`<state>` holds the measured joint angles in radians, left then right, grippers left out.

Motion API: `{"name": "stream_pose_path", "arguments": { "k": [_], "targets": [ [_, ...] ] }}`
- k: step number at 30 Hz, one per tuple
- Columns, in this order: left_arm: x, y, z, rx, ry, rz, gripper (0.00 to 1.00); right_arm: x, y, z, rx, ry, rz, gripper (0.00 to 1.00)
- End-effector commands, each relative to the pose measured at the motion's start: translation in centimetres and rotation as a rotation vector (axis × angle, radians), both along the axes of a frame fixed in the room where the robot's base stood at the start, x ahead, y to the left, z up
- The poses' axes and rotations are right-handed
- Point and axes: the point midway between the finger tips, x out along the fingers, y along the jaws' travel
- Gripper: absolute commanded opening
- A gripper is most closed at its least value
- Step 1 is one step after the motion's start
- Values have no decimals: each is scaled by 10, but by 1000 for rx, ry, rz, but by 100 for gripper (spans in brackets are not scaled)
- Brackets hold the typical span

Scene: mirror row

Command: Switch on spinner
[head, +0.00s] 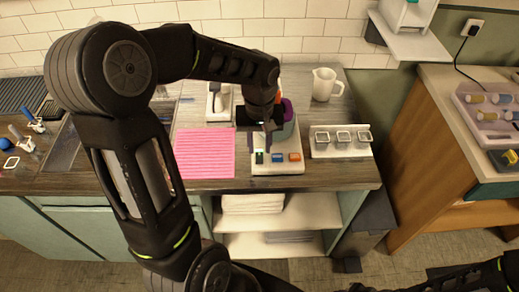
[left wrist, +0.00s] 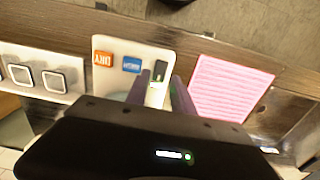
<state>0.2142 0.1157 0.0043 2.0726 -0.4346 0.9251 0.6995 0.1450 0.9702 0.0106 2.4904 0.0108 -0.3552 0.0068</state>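The spinner (head: 278,167) is a pale device on the counter with a row of controls along its front edge. These are a black switch (left wrist: 160,71) with a green part, a blue button (left wrist: 131,65) and an orange button marked DRY (left wrist: 103,58). My left gripper (head: 264,146) is above the spinner's front, over the black switch. In the left wrist view its two fingers (left wrist: 162,90) are apart with nothing held, and the switch shows between and just beyond their tips. I cannot tell whether they touch it. The gripper and wrist hide part of the spinner's body.
A pink ribbed mat (head: 205,153) lies left of the spinner. A white holder with several square frames (head: 341,141) is on its right, and a white jug (head: 325,84) stands behind that. A side bench (head: 440,150) carries a tray (head: 492,113). My right arm shows at the lower right.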

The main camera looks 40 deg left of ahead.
Motion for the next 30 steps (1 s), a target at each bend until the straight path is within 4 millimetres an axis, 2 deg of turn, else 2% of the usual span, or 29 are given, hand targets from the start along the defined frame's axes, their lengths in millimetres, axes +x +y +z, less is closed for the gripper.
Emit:
{"name": "stream_pose_path", "arguments": {
  "k": [6,16,27,30],
  "targets": [
    [-1,0,-27,0,2,-1,29,-1,0,4,-2,2,-1,36],
    [0,0,-32,-1,-1,0,29,-1,0,4,-2,2,-1,36],
    [0,0,-32,-1,-1,0,0,-1,0,4,-2,2,-1,36],
    [0,0,-32,-1,-1,0,0,-1,0,4,-2,2,-1,36]
  ]
}}
